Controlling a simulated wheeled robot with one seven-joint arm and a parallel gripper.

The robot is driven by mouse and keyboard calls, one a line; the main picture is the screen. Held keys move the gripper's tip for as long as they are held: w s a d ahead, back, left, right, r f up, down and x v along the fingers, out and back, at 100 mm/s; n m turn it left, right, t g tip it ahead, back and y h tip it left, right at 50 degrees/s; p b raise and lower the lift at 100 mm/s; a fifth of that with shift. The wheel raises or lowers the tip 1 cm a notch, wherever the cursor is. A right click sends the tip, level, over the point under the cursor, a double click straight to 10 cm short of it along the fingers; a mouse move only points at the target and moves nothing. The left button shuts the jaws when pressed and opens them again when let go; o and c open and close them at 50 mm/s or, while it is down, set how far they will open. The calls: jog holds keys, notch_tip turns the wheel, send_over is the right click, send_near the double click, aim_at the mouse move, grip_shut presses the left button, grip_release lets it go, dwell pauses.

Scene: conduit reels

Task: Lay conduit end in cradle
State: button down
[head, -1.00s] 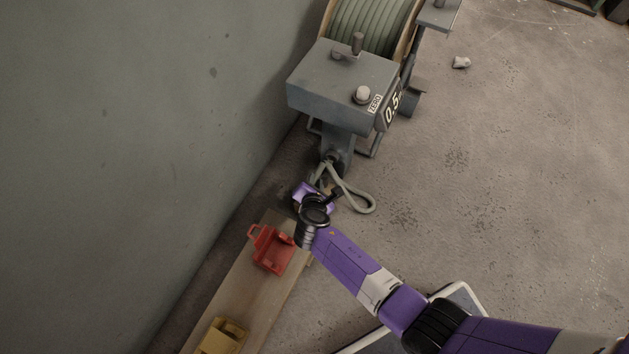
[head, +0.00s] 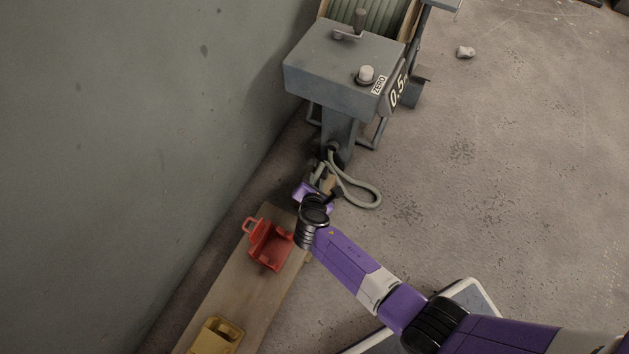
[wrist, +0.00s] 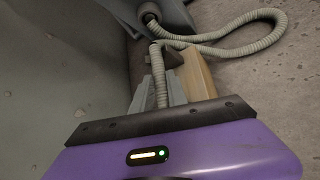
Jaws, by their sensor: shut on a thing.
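The grey-green ribbed conduit (head: 366,200) comes out of the foot of the grey metering box, loops out to the right and bends back to my gripper (head: 323,180). In the wrist view the conduit (wrist: 240,49) makes the same loop. There my gripper (wrist: 159,88) is shut on its end part, which runs between the grey fingers. A red cradle (head: 271,246) and a yellow cradle (head: 217,338) stand on a wooden board, nearer than my gripper. No conduit lies in the visible part of either. The conduit's tip is hidden.
The wooden board (head: 243,290) runs along the grey wall (head: 130,140). The metering box (head: 340,70), marked ZERO and 0.5, stands behind my gripper, with the conduit reel (head: 368,18) beyond. The floor (head: 510,180) to the right is mostly clear, with one small pale lump (head: 465,52).

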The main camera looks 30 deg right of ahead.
jog(key=c, duration=1.2)
grip_release()
jog(key=shift+c, duration=0.2)
jog(key=o, duration=0.3)
notch_tip(320, 180, up, 10)
jog(key=p, duration=1)
